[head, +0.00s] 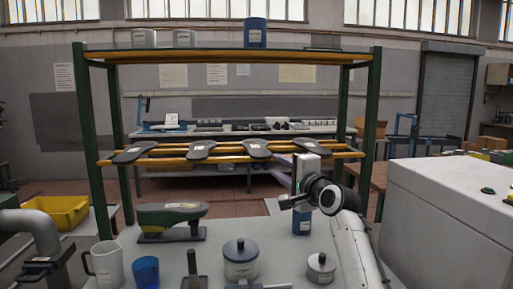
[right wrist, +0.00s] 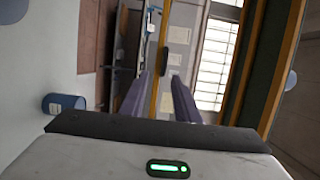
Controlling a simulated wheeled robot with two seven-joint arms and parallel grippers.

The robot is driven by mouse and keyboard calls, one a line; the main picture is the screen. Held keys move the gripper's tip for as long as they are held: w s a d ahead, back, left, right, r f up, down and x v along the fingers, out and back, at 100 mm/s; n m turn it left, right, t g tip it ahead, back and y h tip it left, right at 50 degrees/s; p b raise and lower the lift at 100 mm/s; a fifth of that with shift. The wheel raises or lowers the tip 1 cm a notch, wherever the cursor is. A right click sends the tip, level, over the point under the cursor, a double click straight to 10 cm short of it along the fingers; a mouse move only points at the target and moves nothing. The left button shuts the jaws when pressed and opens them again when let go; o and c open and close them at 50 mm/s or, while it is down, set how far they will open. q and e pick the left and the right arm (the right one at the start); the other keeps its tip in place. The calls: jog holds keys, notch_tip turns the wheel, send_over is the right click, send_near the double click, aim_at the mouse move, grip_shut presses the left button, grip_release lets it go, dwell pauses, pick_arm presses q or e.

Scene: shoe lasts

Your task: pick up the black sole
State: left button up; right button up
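Several black soles with pale labels lie across the yellow rails of a green-post rack in the head view: one at far left (head: 131,154), one left of centre (head: 200,151), one right of centre (head: 258,150) and one at right (head: 309,147). My right gripper (head: 290,166) is just below and in front of the right end of this row. In the right wrist view its two fingers (right wrist: 160,80) are apart with nothing held between them. A small dark end, perhaps a sole (right wrist: 164,55), shows beyond the fingertips. My left gripper (head: 42,270) is low at left; its fingers are unclear.
The rack's yellow rails (head: 228,160) run behind the table. A blue can (head: 301,226) stands under my right gripper. Lidded pots (head: 241,262), a blue cup (head: 146,272), a white jug (head: 107,266) and a green-topped tool (head: 171,214) stand on the table. A white cabinet (head: 445,215) is at right.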

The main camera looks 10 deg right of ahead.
aim_at(269, 157)
jog(key=x, duration=0.3)
jog(key=shift+w+r+p, duration=0.35)
jog(key=shift+w+r, duration=0.05)
jog(key=shift+x, duration=0.75)
pick_arm(q)
jog(key=shift+w+r, duration=0.55)
jog(key=shift+r, duration=0.15)
pick_arm(e)
jog(key=shift+w, duration=0.15)
pick_arm(q)
jog(key=shift+s, duration=0.1)
pick_arm(e)
jog(key=shift+c, duration=0.6)
pick_arm(q)
jog(key=shift+s+f, duration=0.1)
jog(key=shift+f, duration=0.05)
pick_arm(e)
grip_shut()
